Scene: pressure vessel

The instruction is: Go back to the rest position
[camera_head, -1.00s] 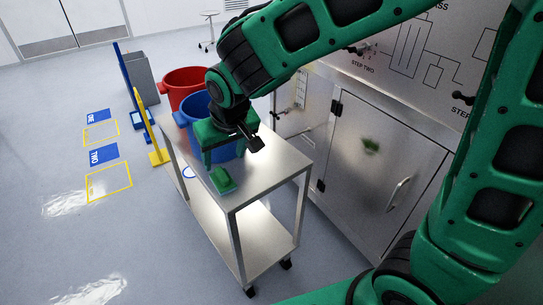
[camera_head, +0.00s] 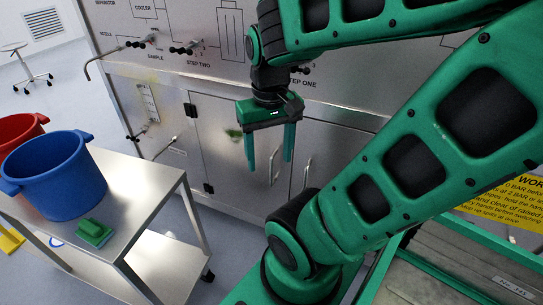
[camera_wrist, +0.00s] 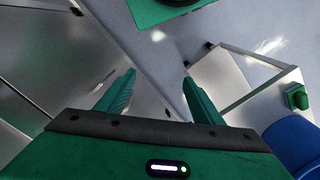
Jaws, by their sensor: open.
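My gripper (camera_head: 269,160) hangs with its fingers pointing down in front of the steel cabinet (camera_head: 245,140) in the head view. Its two green fingers are apart with nothing between them. In the wrist view my gripper (camera_wrist: 158,92) also shows spread fingers with only the floor and cabinet beyond. A green block-like item (camera_head: 95,232) lies on the steel cart (camera_head: 140,215), to the left of and apart from my gripper. It also shows in the wrist view (camera_wrist: 297,96).
A blue bucket (camera_head: 55,180) stands on the cart, with a red bucket (camera_head: 18,130) behind it. Pipes and handles (camera_head: 190,47) stick out of the panel above the cabinet. A green-framed crate or bench (camera_head: 450,270) with a yellow sign (camera_head: 505,200) is at the right.

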